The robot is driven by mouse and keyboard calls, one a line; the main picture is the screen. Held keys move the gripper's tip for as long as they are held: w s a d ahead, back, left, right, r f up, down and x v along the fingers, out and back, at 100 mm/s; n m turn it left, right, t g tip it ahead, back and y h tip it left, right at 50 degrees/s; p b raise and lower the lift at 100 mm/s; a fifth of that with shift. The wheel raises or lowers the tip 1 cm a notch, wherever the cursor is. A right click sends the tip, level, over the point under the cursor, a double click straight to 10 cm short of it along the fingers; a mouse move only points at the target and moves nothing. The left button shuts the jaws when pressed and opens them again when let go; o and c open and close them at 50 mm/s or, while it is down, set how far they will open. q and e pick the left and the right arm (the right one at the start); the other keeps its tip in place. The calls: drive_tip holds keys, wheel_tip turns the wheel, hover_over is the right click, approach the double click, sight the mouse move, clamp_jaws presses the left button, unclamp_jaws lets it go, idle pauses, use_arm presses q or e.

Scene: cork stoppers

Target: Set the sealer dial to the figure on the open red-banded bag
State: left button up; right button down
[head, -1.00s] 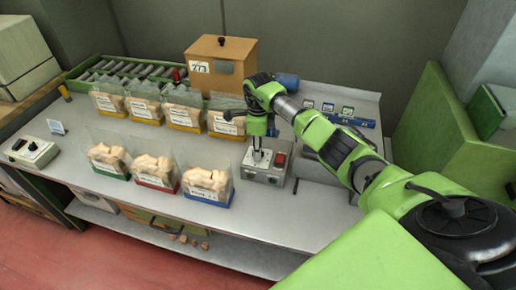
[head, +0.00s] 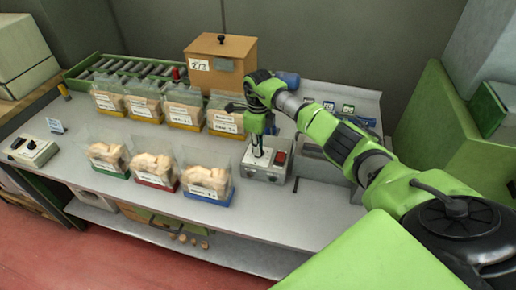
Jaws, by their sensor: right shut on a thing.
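The open red-banded bag (head: 153,170) stands in the middle of the front row, full of corks; the figure on its label is too small to read. The grey sealer box (head: 264,172) with a red switch (head: 280,158) stands right of the front bags. My right gripper (head: 261,158) points down onto the left part of the box top. It is shut on the dial there, which its fingers mostly hide; the setting cannot be read. My left gripper is not in view.
A green-banded bag (head: 108,158) and a blue-banded bag (head: 206,184) flank the red-banded one. Several yellow-banded bags (head: 183,107) stand behind. A wooden box (head: 221,64) is at the back. Bare table lies in front of the sealer.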

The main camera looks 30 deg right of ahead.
drive_tip(key=m, duration=0.3)
drive_tip(key=shift+m+b, duration=0.3)
drive_tip(key=shift+m, duration=0.1)
drive_tip(key=m, duration=0.2)
drive_tip(key=shift+m, duration=0.3)
drive_tip(key=m, duration=0.3)
drive_tip(key=shift+r+m, duration=0.1)
drive_tip(key=shift+m, duration=0.2)
drive_tip(key=m, duration=0.3)
drive_tip(key=shift+m, duration=0.4)
drive_tip(key=m+p, duration=0.2)
drive_tip(key=m, duration=0.4)
drive_tip(key=m+p, duration=0.2)
drive_tip(key=m, duration=0.4)
drive_tip(key=shift+m+p, duration=0.3)
drive_tip(key=c, duration=2.1)
unclamp_jaws()
drive_tip(key=shift+c, duration=0.2)
